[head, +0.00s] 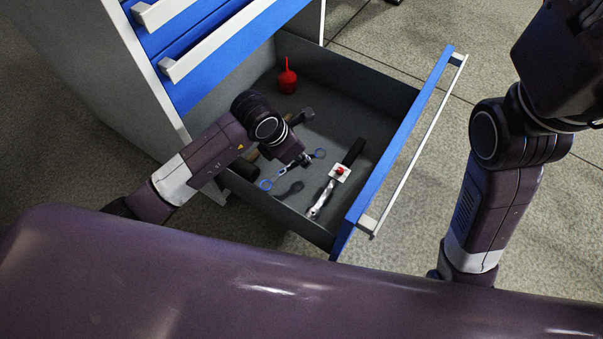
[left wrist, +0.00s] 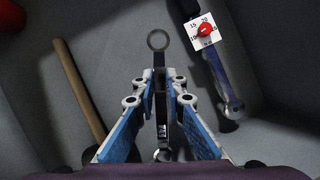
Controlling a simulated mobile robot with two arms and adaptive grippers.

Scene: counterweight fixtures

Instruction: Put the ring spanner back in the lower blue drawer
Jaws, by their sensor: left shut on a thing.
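In the left wrist view, one ring of the spanner (left wrist: 158,40) shows beyond the closed fingertips (left wrist: 161,85); the gripper hides part of the shaft. My right arm shows at the right of the head view, but its gripper is out of frame.
In the drawer are a red oil can (head: 287,80) at the back, a wrench with a white-and-red dial (head: 340,172) near the front, and a wooden-handled tool (left wrist: 80,92) partly hidden by my arm. Upper blue drawers (head: 215,45) are above. Bare drawer floor lies between the tools.

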